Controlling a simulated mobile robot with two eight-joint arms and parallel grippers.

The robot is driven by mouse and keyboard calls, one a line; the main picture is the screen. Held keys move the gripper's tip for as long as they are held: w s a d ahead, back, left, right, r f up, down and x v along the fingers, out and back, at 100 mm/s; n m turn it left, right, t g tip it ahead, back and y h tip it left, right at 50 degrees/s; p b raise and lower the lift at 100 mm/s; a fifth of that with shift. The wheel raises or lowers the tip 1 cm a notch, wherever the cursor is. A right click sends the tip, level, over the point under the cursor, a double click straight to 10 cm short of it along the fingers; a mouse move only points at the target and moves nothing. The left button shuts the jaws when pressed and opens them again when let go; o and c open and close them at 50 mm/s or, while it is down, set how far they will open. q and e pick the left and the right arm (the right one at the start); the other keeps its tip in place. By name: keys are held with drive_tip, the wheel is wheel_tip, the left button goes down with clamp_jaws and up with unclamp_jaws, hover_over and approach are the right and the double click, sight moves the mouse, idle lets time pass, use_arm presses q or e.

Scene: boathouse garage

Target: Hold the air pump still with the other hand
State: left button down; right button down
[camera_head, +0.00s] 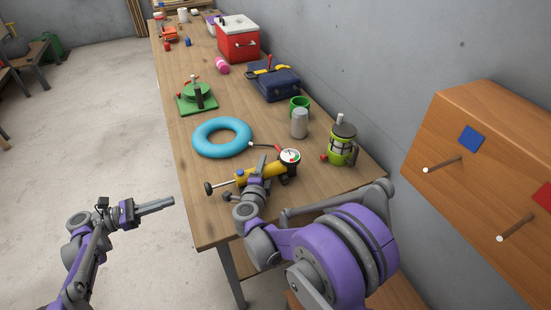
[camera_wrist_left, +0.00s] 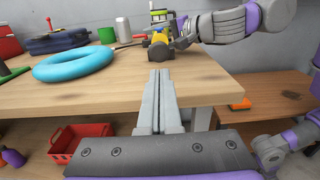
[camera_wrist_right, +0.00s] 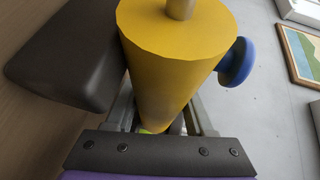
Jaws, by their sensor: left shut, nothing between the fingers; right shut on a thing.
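The yellow air pump (camera_head: 262,173) lies on the wooden table near its front end, with a black handle (camera_head: 209,188) at its left end and a round gauge (camera_head: 290,157) at its right. My right gripper (camera_head: 258,178) is shut on the pump's yellow barrel; the barrel (camera_wrist_right: 175,60) fills the middle of the right wrist view, with a blue knob (camera_wrist_right: 237,62) on its side. My left gripper (camera_head: 172,202) is shut and empty, off the table's left edge and apart from the pump. Its closed fingers (camera_wrist_left: 159,85) point toward the table in the left wrist view.
A blue ring (camera_head: 222,121) lies just behind the pump, close to its hose. A green lantern (camera_head: 342,145), a grey can (camera_head: 299,123) and a green mug (camera_head: 299,103) stand to the right. A wooden pegged board (camera_head: 480,150) is on the right wall.

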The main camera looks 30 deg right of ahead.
use_arm(q)
drive_tip(key=a, duration=0.5)
drive_tip(key=shift+w+r, duration=0.2)
drive_tip(key=shift+w, duration=0.05)
drive_tip(key=d, duration=0.9)
drive_tip(key=s+d, duration=0.1)
drive_tip(key=d, duration=0.4)
drive_tip(key=shift+f, duration=0.1)
drive_tip(key=shift+s, duration=0.1)
drive_tip(key=d, duration=0.5)
drive_tip(key=shift+s+d, duration=0.25)
drive_tip(key=shift+d, duration=0.05)
drive_tip(key=w+a, duration=0.1)
drive_tip(key=a, duration=1.3)
drive_tip(key=shift+w+a, duration=0.15)
